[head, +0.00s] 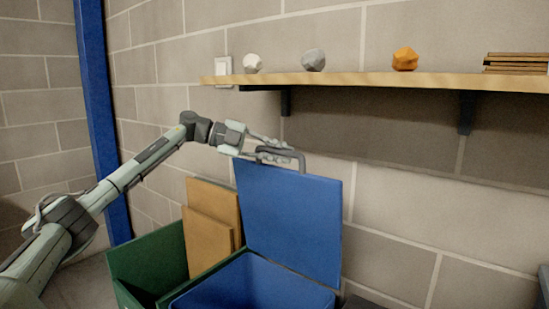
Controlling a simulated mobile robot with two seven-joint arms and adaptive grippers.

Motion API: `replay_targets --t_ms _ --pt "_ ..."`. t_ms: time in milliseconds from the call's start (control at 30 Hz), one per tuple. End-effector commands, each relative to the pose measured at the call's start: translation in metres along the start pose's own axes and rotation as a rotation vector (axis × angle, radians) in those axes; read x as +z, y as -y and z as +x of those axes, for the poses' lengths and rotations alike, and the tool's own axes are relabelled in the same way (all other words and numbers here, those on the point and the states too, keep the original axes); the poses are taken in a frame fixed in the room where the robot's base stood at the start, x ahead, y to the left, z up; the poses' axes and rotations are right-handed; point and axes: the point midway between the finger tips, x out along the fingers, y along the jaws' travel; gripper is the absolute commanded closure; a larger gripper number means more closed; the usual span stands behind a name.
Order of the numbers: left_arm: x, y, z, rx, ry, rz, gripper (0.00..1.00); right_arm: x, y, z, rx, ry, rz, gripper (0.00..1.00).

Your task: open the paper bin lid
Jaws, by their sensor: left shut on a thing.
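The blue paper bin (262,282) stands at the bottom middle of the head view. Its blue lid (292,220) is raised and stands close to upright at the back of the bin, so the bin's inside shows. A dark grey handle (301,160) sticks out at the lid's top edge. My left gripper (273,151) is shut on the lid handle, just above the lid's top left corner. My right gripper is not in view.
A green bin (150,262) holding brown cardboard sheets (213,215) stands left of the blue bin. A wooden shelf (380,82) with crumpled balls and a cardboard stack (516,63) is above the lid. A blue post (98,120) stands at left.

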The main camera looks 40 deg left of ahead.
Motion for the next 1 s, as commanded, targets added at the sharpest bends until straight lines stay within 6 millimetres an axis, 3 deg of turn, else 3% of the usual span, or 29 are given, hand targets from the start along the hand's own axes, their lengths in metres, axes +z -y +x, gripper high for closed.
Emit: replay_targets --t_ms 667,700,833,1000 --pt "0.007 0.0068 0.0061 0.029 0.0 -0.031 1.0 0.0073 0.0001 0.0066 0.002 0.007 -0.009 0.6" --pt "0.007 0.0068 0.0061 0.029 0.0 -0.031 0.83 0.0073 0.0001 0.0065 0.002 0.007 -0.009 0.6" --pt "0.0069 0.0068 0.0061 0.029 0.0 -0.03 0.67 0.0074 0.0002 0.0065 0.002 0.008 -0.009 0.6" --pt "0.0069 0.0067 0.0062 0.029 0.0 -0.03 0.64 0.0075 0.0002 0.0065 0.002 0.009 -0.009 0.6"
